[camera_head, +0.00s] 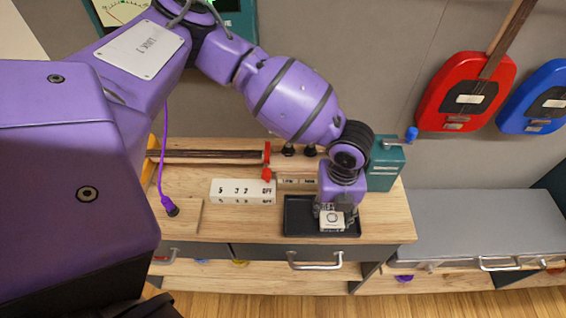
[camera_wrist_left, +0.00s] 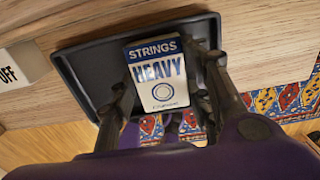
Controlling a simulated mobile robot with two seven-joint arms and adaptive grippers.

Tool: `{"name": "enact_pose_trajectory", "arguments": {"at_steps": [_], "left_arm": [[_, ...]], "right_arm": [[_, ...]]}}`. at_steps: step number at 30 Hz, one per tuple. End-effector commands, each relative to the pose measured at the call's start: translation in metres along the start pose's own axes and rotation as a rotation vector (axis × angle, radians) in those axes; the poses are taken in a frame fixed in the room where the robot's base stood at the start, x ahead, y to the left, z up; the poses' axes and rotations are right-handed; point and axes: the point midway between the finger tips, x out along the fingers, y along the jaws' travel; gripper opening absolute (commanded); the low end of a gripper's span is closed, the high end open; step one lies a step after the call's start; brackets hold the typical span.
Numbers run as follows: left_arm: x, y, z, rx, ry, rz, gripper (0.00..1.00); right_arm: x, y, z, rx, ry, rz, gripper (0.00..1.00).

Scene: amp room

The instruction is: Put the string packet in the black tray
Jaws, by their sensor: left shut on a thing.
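The string packet (camera_wrist_left: 157,72) is white and blue, marked "STRINGS HEAVY". In the left wrist view it stands between the two fingers of my left gripper (camera_wrist_left: 165,95), which is shut on it. The black tray (camera_wrist_left: 83,75) lies behind and below the packet. In the head view the packet (camera_head: 332,221) and my left gripper (camera_head: 333,212) are over the right part of the black tray (camera_head: 298,217). I cannot tell whether the packet touches the tray floor. My right gripper is not in view.
The tray sits on a wooden bench top (camera_head: 388,224). A white block with printed numbers and "OFF" (camera_head: 242,191) stands left of it, and a teal box with a crank (camera_head: 385,165) stands behind right. Red and blue guitars (camera_head: 466,92) hang on the wall.

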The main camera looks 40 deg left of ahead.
Motion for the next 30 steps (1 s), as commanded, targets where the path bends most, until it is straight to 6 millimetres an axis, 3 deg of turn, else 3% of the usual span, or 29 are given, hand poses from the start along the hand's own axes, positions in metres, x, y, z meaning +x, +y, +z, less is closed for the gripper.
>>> {"name": "enact_pose_trajectory", "arguments": {"at_steps": [1,5,17,30], "left_arm": [[0.007,0.004,-0.004,-0.003,0.01,0.008,0.47],[0.007,0.004,-0.004,-0.003,0.011,0.008,0.63],[0.0,0.003,-0.003,-0.002,0.008,0.006,0.63],[-0.09,0.001,0.0,-0.001,0.002,0.001,0.63]], "right_arm": [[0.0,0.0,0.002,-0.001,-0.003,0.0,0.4],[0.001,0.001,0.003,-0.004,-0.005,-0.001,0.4],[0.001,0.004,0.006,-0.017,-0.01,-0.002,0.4],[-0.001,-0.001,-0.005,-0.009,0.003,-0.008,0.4]]}}
